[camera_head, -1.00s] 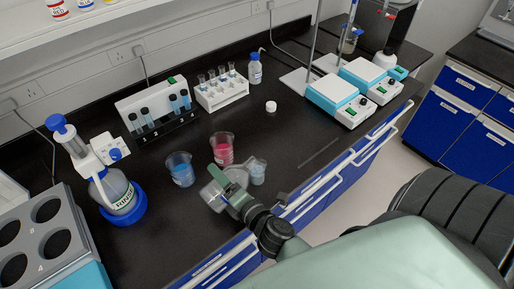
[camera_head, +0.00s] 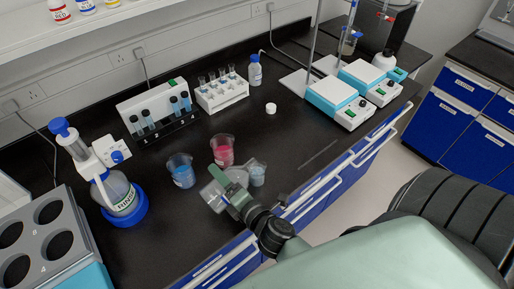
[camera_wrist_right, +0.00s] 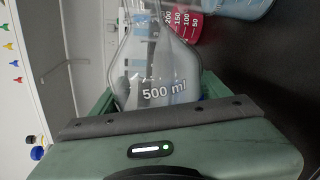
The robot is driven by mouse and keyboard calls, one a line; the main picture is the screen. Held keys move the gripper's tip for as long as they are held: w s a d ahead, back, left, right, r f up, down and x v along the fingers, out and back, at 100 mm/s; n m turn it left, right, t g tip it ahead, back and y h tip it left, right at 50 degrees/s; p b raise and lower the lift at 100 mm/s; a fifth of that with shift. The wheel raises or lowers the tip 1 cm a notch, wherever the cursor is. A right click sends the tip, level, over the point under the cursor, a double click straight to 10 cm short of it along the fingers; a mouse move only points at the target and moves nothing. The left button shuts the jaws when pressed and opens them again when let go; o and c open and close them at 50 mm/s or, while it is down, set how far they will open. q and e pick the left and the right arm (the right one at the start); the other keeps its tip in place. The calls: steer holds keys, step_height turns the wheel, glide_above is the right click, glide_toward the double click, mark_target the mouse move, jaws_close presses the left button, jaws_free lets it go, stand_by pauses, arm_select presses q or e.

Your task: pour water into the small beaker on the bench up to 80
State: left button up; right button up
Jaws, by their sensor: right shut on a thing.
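My right gripper (camera_head: 226,183) is shut on a clear glass flask (camera_head: 211,197), tilted low over the bench's front edge. In the right wrist view the flask (camera_wrist_right: 155,85) reads "500 ml" and lies between the green fingers. The beaker's marks are too small to read. My left gripper is not in view.
A blue-liquid beaker (camera_head: 181,171) and a pink-liquid beaker (camera_head: 222,151) stand close behind the flask. A tube rack (camera_head: 222,97) and hotplates (camera_head: 338,98) are farther back. The bench is clear right of the pink beaker.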

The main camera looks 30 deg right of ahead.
mark_target(229, 170)
steer(key=shift+r+m+y+p, duration=0.3)
steer(key=shift+r+m+p, duration=0.65)
steer(key=shift+p, duration=0.55)
stand_by(1.5)
